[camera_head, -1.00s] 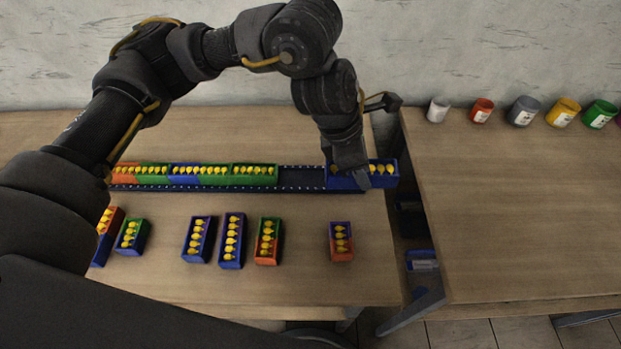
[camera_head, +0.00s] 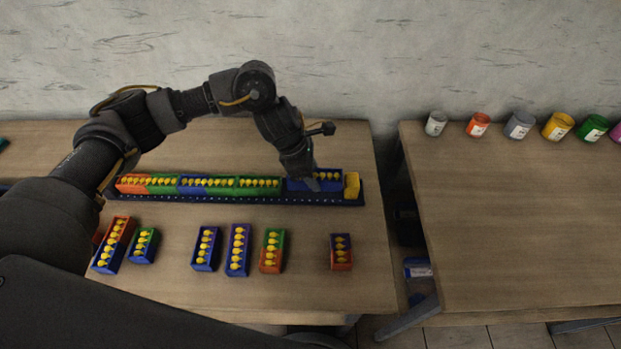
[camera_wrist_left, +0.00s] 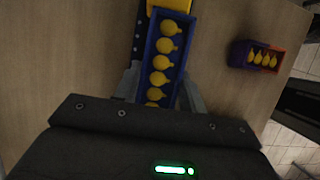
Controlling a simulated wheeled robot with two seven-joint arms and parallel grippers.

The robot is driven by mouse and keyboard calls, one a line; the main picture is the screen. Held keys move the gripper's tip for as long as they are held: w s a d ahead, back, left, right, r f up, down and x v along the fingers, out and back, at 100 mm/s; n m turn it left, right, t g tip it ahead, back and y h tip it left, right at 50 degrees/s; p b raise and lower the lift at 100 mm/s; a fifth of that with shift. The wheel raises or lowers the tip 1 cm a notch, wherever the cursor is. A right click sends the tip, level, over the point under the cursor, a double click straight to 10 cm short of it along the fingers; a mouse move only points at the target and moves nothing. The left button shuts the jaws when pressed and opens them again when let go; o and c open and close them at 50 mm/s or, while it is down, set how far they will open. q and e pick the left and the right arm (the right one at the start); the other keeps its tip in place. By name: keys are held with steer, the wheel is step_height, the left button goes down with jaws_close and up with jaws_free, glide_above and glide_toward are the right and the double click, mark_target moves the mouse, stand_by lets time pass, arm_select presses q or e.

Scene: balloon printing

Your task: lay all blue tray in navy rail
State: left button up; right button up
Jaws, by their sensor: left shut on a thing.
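The navy rail (camera_head: 230,200) runs along the back of the left table. It holds a row of trays with yellow balloons in orange, green and blue. My left gripper (camera_head: 312,180) is shut on a blue tray (camera_head: 331,175) near the rail's right end. The tray lies in line with the row, close to the green tray (camera_head: 260,183); I cannot tell whether it is fully seated. In the left wrist view the blue tray (camera_wrist_left: 153,70) sits between both fingers (camera_wrist_left: 160,90). A yellow block (camera_head: 352,186) stands at the rail's right end. My right gripper is out of view.
Several loose trays stand in front of the rail, among them a blue one (camera_head: 206,249), a purple-blue one (camera_head: 237,250), a green-orange one (camera_head: 271,251) and a small one (camera_head: 341,252). Paint pots (camera_head: 519,125) line the right table. A gap separates the tables.

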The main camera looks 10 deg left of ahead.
arm_select(q)
steer(key=shift+a+f, duration=0.15)
steer(key=shift+f, duration=0.05)
steer(key=f, duration=0.2)
steer(key=f+p, duration=0.1)
steer(key=shift+w+a, duration=0.2)
steer(key=shift+a, duration=0.05)
steer(key=shift+f, duration=0.3)
